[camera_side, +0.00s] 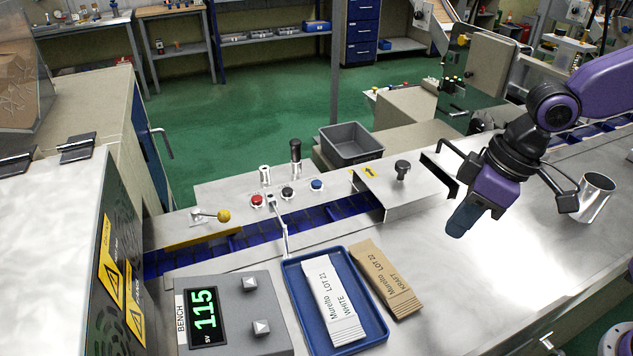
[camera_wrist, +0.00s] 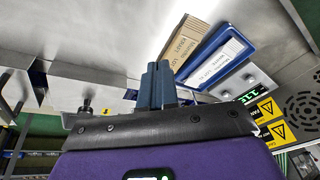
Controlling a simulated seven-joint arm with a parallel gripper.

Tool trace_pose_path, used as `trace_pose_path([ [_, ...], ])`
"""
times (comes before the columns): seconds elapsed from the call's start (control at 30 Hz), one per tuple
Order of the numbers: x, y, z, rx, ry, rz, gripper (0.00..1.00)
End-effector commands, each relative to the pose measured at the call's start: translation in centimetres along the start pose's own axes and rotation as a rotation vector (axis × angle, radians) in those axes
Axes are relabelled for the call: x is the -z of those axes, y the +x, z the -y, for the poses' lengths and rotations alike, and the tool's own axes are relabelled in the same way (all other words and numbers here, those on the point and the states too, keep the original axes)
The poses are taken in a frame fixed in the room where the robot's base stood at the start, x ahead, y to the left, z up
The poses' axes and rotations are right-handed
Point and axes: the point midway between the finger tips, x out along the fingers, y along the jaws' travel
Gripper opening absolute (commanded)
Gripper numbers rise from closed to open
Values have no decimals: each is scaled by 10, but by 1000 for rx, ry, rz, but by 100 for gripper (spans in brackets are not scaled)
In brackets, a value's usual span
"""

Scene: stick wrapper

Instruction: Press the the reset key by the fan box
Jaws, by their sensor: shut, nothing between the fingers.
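My gripper (camera_side: 463,220) is shut and empty, pointing down above the steel bench at the right in the side view. Its blue fingers (camera_wrist: 158,82) sit together in the wrist view. A box with a vent grille and yellow warning labels (camera_side: 112,262) stands at the left; its round fan grille (camera_wrist: 303,106) shows at the right of the wrist view. A red button (camera_side: 257,200), a black button (camera_side: 287,193) and a blue button (camera_side: 316,185) sit on the panel behind the blue conveyor. I cannot read which is the reset key. My gripper is well away from them.
A grey display unit (camera_side: 270,300) reading 115 has two silver knobs. A blue tray (camera_side: 293,285) holds a white packet (camera_side: 330,300); a brown packet (camera_side: 385,280) lies beside it. A yellow-knobbed lever (camera_side: 222,216), black-topped post (camera_side: 295,152) and steel cover (camera_side: 390,196) rise nearby.

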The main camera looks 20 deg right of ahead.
Motion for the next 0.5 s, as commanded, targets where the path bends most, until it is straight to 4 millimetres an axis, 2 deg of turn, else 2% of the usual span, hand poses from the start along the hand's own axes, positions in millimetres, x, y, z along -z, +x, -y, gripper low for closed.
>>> trace_pose_path([
  [0.03,22,5,-3,3,50,-28,0],
  [0.1,50,11,-7,9,119,-73,0],
  [0.27,115,25,-23,24,276,-177,0],
  [0.5,205,48,-64,52,511,-339,0],
])
